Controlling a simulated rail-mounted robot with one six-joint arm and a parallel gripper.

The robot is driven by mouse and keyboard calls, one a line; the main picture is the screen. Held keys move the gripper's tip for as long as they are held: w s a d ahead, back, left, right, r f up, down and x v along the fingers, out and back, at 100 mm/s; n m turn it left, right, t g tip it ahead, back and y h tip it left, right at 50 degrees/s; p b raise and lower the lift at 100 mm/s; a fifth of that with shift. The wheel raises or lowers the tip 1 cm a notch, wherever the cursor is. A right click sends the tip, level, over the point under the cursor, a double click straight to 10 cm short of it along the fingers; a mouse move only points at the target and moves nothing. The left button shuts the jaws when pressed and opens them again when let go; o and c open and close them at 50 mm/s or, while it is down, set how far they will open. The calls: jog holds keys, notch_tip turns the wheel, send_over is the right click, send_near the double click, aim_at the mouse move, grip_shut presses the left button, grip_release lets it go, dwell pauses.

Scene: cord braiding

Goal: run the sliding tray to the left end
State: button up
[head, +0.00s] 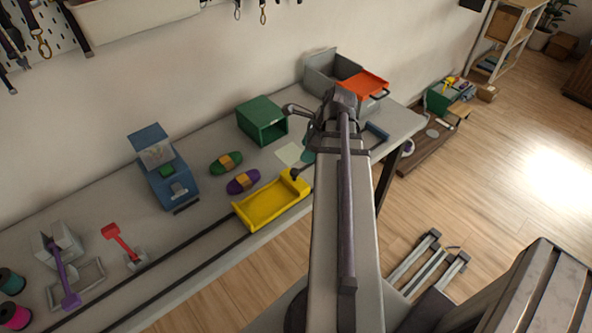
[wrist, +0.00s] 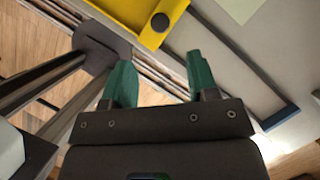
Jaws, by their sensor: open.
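The yellow sliding tray (head: 266,203) sits at the right part of its two dark rails (head: 182,262), which run down to the lower left along the table's front. A dark round knob (head: 295,174) stands at the tray's right end. My gripper (wrist: 158,75) is open, with two green fingers apart and nothing between them. In the wrist view the tray (wrist: 125,9) and its knob (wrist: 160,21) lie just beyond the fingertips, apart from them. In the head view my arm hides most of the gripper, just right of the tray.
Behind the rails are purple (head: 242,182) and green (head: 226,162) cord bundles, a blue device (head: 162,175) and a green box (head: 262,121). A red lever (head: 120,240) and purple lever (head: 66,278) stand near the rails' left part. The rails left of the tray look clear.

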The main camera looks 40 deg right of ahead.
aim_at(295, 171)
jog(key=b+x, duration=0.8)
jog(key=x, duration=0.2)
jog(key=shift+s+f, duration=0.1)
jog(key=shift+f, duration=0.05)
jog(key=shift+r, duration=0.2)
jog(key=shift+c, duration=0.3)
grip_shut()
